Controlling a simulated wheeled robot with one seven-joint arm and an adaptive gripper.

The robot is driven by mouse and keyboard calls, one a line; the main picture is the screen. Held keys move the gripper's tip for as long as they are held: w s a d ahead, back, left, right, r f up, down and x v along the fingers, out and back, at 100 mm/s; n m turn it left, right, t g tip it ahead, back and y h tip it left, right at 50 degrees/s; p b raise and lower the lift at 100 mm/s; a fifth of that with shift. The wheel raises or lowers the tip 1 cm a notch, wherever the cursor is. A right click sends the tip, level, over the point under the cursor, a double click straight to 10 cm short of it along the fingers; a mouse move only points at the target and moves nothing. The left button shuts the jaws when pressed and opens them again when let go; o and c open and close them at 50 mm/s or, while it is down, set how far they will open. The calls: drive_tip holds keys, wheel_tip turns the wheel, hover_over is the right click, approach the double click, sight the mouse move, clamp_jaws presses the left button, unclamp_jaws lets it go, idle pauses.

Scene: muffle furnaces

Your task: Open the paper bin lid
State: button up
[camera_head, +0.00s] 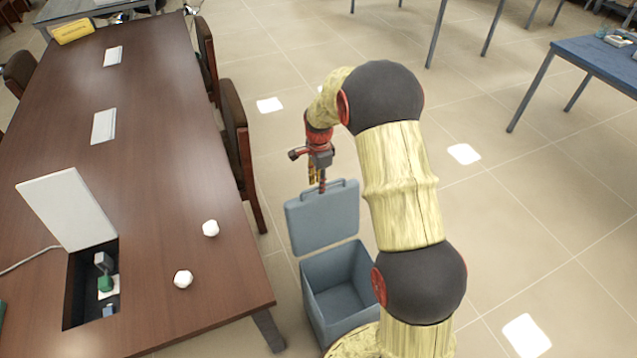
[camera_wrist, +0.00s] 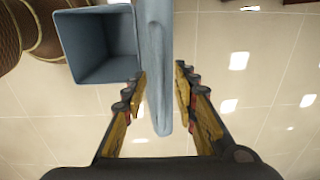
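The grey-blue paper bin (camera_head: 345,303) stands on the floor beside the brown table in the head view, its opening uncovered. Its lid (camera_head: 323,218) stands raised, roughly upright, at the bin's far side, with a handle on its upper edge. My gripper (camera_head: 322,186) points down at this handle edge. In the wrist view, the lid (camera_wrist: 157,50) appears edge-on between my gripper's two fingers (camera_wrist: 160,88). The fingers are apart on either side of it, with narrow gaps visible. The empty-looking bin (camera_wrist: 98,45) is at upper left there.
The brown table (camera_head: 150,180) is close on the left, with two white crumpled balls (camera_head: 210,228) (camera_head: 183,279) and an open white flap (camera_head: 67,210). Chairs (camera_head: 240,150) line its edge. A blue table (camera_head: 600,60) stands at upper right. Tiled floor on the right is mostly clear.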

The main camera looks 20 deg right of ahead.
drive_tip(key=shift+c, duration=1.3)
clamp_jaws()
